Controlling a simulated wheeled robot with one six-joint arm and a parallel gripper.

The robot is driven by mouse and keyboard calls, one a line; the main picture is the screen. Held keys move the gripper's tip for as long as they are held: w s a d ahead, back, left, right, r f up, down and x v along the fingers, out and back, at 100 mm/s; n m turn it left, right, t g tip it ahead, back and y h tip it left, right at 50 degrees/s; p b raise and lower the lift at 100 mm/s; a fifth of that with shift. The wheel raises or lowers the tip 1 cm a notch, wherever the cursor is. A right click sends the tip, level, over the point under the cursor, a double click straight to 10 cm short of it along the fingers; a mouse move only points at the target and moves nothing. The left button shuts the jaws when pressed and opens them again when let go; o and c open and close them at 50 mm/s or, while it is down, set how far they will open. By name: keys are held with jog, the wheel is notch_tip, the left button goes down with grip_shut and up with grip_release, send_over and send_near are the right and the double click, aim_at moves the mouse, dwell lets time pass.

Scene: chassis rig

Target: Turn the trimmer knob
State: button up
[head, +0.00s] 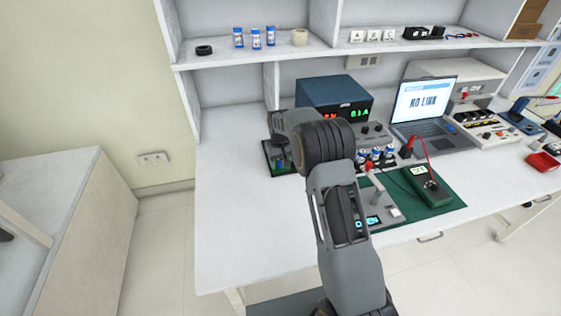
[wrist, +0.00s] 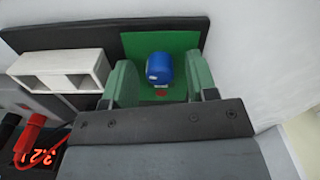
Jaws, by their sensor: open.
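A blue rounded knob (wrist: 160,67) with a pale mark on its side sits on a bright green board (wrist: 186,42) in the wrist view. I take it to be the trimmer knob. My gripper (wrist: 162,82) is open, with one green finger on each side of the knob. Whether either finger touches the knob I cannot tell. A small red patch shows just below the knob. In the head view my arm hides the knob, and my gripper is at the left part of the bench, over a small dark board (head: 268,165).
A white two-compartment block (wrist: 62,70) and a red connector (wrist: 32,132) lie left of the gripper in the wrist view. In the head view a blue power supply (head: 335,97), laptop (head: 424,105) and green mat (head: 440,198) stand to the right. The bench's left front is clear.

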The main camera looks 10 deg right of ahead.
aim_at(280, 161)
jog(key=shift+c, duration=0.3)
jog(key=c, duration=0.9)
jog(key=shift+n, duration=1.2)
jog(key=o, duration=1)
jog(key=shift+c, duration=0.2)
notch_tip(280, 161, up, 14)
jog(key=p, duration=0.1)
jog(key=shift+f, duration=0.1)
